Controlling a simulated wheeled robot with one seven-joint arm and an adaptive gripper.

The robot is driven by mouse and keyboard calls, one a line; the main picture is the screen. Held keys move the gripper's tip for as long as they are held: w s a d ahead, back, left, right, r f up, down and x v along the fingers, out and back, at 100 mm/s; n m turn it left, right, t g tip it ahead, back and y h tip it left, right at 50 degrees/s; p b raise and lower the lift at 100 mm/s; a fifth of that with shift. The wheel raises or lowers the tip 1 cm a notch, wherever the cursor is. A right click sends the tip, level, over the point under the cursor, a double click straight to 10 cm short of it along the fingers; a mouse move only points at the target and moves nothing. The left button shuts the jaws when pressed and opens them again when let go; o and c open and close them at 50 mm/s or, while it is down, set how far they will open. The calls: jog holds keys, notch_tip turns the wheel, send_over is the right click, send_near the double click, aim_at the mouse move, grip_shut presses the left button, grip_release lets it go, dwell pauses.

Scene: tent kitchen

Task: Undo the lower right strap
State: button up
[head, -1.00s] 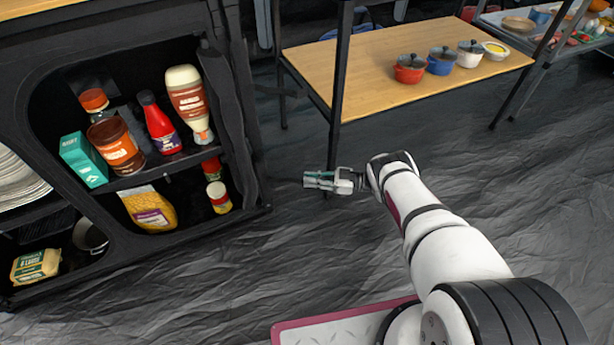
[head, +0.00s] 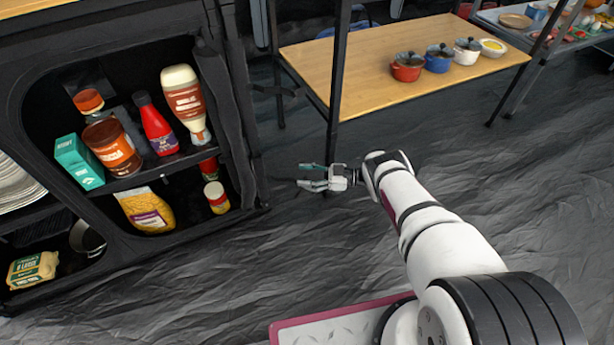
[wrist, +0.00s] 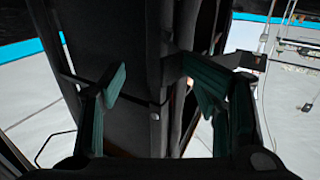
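The dark cabinet (head: 150,255) stands at the left in the head view. A rolled dark fabric flap (head: 232,125) hangs along the right side of its opening. I cannot clearly pick out the lower right strap; the black parts blend together. My gripper (head: 312,178) is open and empty, to the right of the flap's lower part and apart from it in the picture. In the wrist view its green-padded fingers (wrist: 160,85) are spread, with a tall dark upright face (wrist: 135,60) showing between them. A small grey round stud (wrist: 155,117) sits on that face.
The cabinet shelves hold bottles, a brown jar (head: 112,147) and a yellow packet (head: 147,210). A wooden table (head: 350,70) with small pots stands behind my gripper, its black leg (head: 338,80) close by. The dark crinkled floor (head: 220,290) is clear in front.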

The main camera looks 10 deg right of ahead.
jog(key=shift+w+d+r, duration=0.2)
jog(key=shift+w+r, duration=0.05)
jog(key=shift+c, duration=0.7)
jog(key=shift+s+d, duration=0.1)
jog(key=shift+d, duration=0.25)
jog(key=shift+c, duration=0.4)
jog(key=v, duration=0.7)
jog(key=shift+s+f, duration=0.2)
jog(key=shift+s, duration=0.05)
